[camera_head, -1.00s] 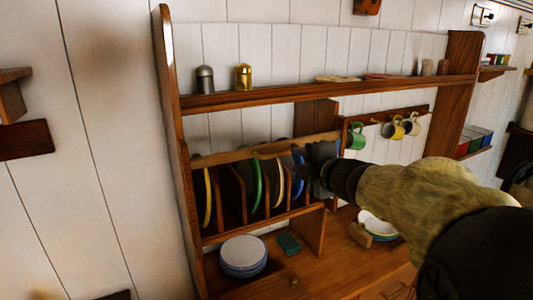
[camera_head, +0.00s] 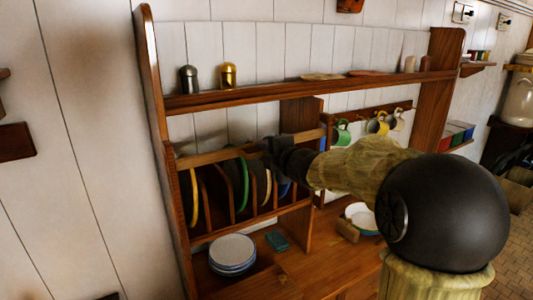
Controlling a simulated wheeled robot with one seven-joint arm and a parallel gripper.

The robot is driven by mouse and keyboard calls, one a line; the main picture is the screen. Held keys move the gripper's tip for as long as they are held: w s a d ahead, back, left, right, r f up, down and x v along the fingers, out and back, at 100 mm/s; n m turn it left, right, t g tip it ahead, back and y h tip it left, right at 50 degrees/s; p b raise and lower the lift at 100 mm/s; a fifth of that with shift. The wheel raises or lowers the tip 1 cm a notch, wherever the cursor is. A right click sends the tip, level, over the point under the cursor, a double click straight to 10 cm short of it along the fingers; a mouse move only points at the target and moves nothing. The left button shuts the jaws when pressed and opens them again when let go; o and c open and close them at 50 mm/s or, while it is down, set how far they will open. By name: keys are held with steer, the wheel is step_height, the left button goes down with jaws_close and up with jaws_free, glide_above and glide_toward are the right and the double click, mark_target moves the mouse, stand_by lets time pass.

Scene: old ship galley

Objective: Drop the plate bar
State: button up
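The plate bar (camera_head: 215,155) is a wooden rail running across the front of the plate rack, in front of the upper parts of the standing plates. It slopes slightly up to the right in the picture. My dark gripper (camera_head: 268,152) is at the right part of this bar, overlapping it in the view. Whether it touches the bar is unclear. Its fingers are small and dark, so their opening cannot be made out. Plates with yellow (camera_head: 194,196), green (camera_head: 243,184) and cream rims stand between the wooden dividers. A blue-rimmed plate is partly hidden below my gripper.
A stack of plates (camera_head: 232,252) and a teal block (camera_head: 277,241) lie on the counter below. Mugs (camera_head: 377,124) hang at the right. Two shakers (camera_head: 228,75) stand on the upper shelf (camera_head: 300,92). A bowl (camera_head: 361,216) sits lower right.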

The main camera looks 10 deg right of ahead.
jaws_close()
steer(key=shift+f, duration=0.1)
step_height(320, 180, down, 23)
steer(key=b, duration=2.2)
steer(key=shift+f, duration=0.1)
steer(key=shift+o, duration=0.5)
jaws_free()
steer(key=shift+o, duration=0.8)
steer(key=v, duration=1.7)
steer(key=shift+s+p, duration=0.15)
steer(key=shift+p, duration=0.3)
